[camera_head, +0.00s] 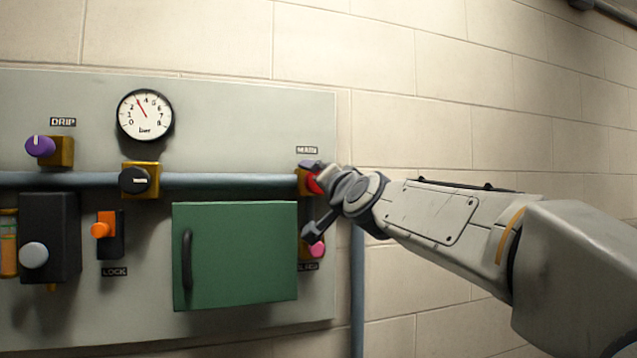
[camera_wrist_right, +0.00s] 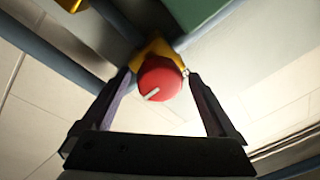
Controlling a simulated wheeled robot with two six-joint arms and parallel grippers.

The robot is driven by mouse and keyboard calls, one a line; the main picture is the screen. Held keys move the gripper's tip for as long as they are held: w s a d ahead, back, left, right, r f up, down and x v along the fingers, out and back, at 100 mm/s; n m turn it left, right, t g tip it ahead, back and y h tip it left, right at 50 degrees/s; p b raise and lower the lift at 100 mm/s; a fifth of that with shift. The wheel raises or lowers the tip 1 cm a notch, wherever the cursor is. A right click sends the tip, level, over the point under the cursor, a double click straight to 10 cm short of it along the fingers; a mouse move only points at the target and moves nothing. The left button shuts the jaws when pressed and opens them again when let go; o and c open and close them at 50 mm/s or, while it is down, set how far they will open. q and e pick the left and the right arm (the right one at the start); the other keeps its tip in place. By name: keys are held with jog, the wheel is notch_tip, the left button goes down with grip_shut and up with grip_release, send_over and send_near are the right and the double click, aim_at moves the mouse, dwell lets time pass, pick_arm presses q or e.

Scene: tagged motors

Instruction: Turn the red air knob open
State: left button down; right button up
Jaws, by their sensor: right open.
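The red knob (camera_head: 315,182) sits on a yellow valve body under the MAIN label, at the right end of the panel's pipe. In the right wrist view the red knob (camera_wrist_right: 160,80) shows a white pointer line slanting toward lower left. My right gripper (camera_head: 308,201) is at the knob, its jaws open. In the right wrist view its two fingers (camera_wrist_right: 161,85) stand on either side of the knob, with a visible gap on each side. In the head view the gripper hides part of the knob. My left gripper is not in view.
A pink knob (camera_head: 316,250) is just below, close to my right gripper's lower finger. A green door (camera_head: 240,255) with a dark handle is to the left. A black knob (camera_head: 134,180), purple knob (camera_head: 40,146), orange switch (camera_head: 101,230) and gauge (camera_head: 145,115) are further left.

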jog(key=b+v, duration=0.1)
jog(key=v, duration=0.9)
jog(key=shift+s, duration=0.2)
jog(key=shift+f, duration=0.15)
